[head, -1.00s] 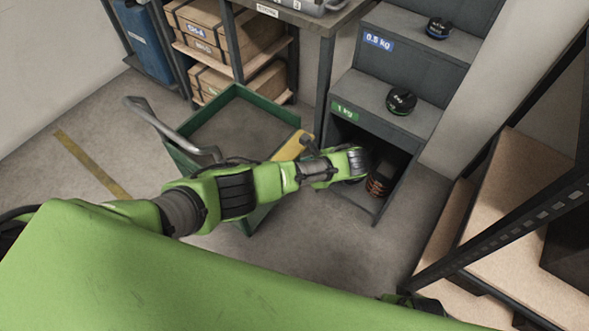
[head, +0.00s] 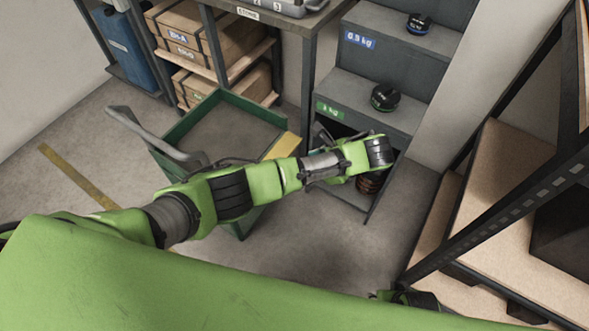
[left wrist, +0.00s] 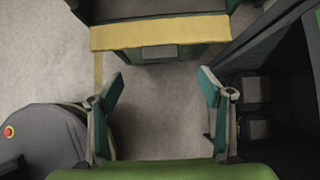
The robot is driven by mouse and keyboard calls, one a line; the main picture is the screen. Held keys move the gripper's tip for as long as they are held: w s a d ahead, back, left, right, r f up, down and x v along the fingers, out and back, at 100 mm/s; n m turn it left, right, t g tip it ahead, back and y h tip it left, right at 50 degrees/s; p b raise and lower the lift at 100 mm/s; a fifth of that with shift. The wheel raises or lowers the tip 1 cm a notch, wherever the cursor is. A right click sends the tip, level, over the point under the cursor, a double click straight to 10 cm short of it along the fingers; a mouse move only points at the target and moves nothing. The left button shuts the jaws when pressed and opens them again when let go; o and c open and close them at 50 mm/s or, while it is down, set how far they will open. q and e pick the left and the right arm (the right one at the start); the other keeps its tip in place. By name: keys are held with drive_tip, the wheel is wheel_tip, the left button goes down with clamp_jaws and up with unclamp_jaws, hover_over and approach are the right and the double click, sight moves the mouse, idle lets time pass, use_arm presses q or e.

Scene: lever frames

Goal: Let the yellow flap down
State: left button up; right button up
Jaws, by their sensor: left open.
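The yellow flap (head: 284,146) is at the right end of the green cart (head: 184,124), partly behind my left arm in the head view. In the left wrist view the flap (left wrist: 160,32) is a broad yellow band across the top, with a dark block below its middle. My left gripper (left wrist: 161,82) is open and empty, its two fingers below the flap in that picture and apart from it. In the head view my left arm mostly hides the gripper. I cannot tell the flap's tilt.
A grey stepped stand (head: 362,102) with dark round weights is right of the cart. Its open lower bay holds a coppery coil-like thing (head: 370,184). A shelf with boxes (head: 205,35) stands behind. A rack (head: 515,190) is at the right. Floor (head: 300,245) is clear in front.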

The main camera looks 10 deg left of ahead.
use_arm(q)
drive_tip(key=shift+s+d+r, duration=0.15)
drive_tip(key=shift+d+r, duration=0.25)
drive_tip(key=shift+r, duration=0.15)
